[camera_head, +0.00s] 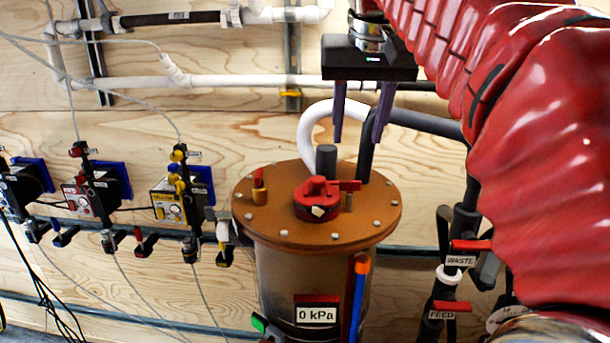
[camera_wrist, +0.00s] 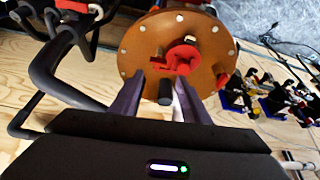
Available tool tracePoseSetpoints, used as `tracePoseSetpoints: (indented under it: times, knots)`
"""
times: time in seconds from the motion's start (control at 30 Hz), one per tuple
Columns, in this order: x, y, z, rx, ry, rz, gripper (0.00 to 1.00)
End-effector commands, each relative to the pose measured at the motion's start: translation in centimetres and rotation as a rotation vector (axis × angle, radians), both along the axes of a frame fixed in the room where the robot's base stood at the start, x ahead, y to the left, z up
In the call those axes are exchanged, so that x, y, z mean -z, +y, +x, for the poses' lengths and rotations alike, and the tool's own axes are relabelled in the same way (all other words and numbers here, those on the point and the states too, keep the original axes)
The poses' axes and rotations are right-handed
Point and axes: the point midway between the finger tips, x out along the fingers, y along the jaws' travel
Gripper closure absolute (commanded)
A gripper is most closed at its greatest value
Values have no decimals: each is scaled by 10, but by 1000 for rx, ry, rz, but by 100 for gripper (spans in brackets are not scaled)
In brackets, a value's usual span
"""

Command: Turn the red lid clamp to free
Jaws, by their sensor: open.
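The red lid clamp (camera_head: 318,199) sits on top of the round orange-brown lid (camera_head: 270,226) of a filter vessel. A red arm of the clamp points right, close to a small bolt on the lid. The clamp also shows in the wrist view (camera_wrist: 184,56), beyond my fingertips. My gripper (camera_head: 356,143) is open and empty, its two purple fingers pointing down above the back of the lid. In the wrist view my gripper (camera_wrist: 155,88) has its fingers either side of a dark grey post (camera_wrist: 165,92) in the picture; I cannot tell whether they touch it.
A small orange valve with a red handle (camera_head: 259,178) stands left on the lid. White and dark hoses rise behind it. WASTE (camera_head: 470,246) and FEED (camera_head: 450,308) valves stand right of the vessel. Several small valve units (camera_head: 175,200) line the wall at left.

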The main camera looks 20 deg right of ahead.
Motion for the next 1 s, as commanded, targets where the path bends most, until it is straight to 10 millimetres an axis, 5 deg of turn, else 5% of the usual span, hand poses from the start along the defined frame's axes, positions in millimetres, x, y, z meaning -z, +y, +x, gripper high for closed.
tracePoseSetpoints:
  times: [0.57,1.0]
  knots:
    - [-6,-5,4,14,3,1,58]
    - [40,-10,22,15,6,2,58]
